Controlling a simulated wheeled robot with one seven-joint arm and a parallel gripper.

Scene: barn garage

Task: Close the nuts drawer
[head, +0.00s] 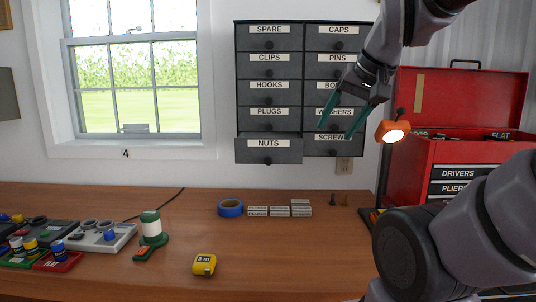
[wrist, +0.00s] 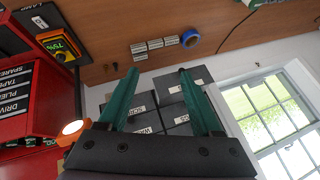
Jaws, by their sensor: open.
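The drawer labelled NUTS (head: 268,158) is at the bottom left of the dark grey wall cabinet (head: 238,75) in the head view. It stands pulled out from the cabinet, its front larger than the others, with a round dark knob below the label. My gripper (head: 338,127) is open and empty, its two green fingers in front of the right column near WASHERS and SCREWS. It is right of and above the NUTS drawer, apart from it. In the wrist view, the fingers (wrist: 158,72) are spread, with cabinet drawers behind them, partly hidden.
A red toolbox (head: 415,160) and an orange-headed lit lamp (head: 393,131) stand at the right. The wooden bench (head: 300,245) below carries blue tape (head: 230,208), small labelled blocks (head: 280,211), a yellow tape measure (head: 204,265) and trays at left. A window is left of the cabinet.

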